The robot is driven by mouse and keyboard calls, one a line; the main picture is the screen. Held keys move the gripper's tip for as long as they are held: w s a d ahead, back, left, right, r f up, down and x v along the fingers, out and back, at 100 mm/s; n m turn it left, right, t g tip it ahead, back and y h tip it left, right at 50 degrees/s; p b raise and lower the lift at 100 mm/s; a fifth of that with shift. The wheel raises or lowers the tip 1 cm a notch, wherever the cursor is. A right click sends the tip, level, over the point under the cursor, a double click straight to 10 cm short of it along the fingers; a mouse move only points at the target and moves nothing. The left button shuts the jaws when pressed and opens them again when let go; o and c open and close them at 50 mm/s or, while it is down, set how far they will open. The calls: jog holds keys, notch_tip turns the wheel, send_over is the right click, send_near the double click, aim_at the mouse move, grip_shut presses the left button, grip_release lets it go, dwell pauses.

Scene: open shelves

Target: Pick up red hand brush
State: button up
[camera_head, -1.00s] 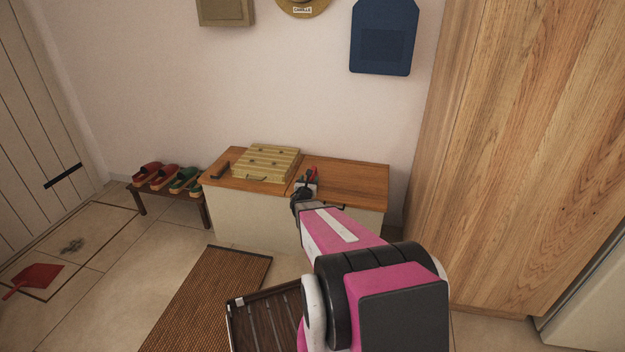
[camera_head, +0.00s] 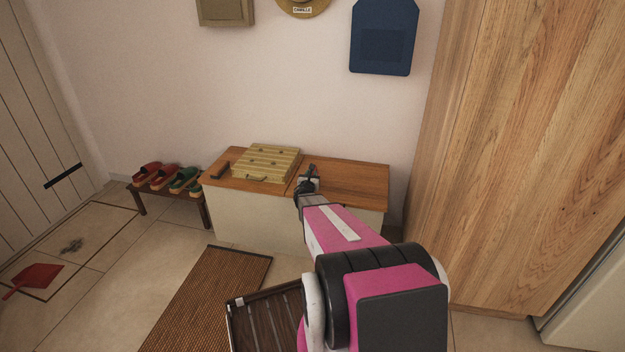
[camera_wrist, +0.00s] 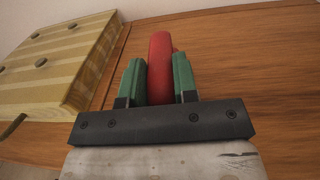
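In the wrist view the red hand brush (camera_wrist: 160,55) shows as a rounded red handle running up between my two green fingers. My gripper (camera_wrist: 160,78) has a finger close against each side of it, with no clear gap, so it looks shut on the handle. The brush's bristles are not visible. In the head view my gripper (camera_head: 310,174) is over the wooden top of the low bench (camera_head: 350,180), and no red of the brush can be made out there.
A slatted yellowish wooden board (camera_head: 268,160) lies left of my gripper on the bench; it also shows in the wrist view (camera_wrist: 55,65). A tall wooden cabinet (camera_head: 530,150) stands at right. A shoe rack (camera_head: 165,187) stands left. A red dustpan (camera_head: 37,276) lies on the floor.

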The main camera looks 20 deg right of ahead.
jog(key=shift+r, duration=0.15)
notch_tip(320, 180, up, 4)
jog(key=shift+s+f, duration=0.1)
jog(key=w+a+r, duration=0.7)
jog(key=a, duration=0.2)
jog(key=shift+w, duration=0.35)
dwell(0.6)
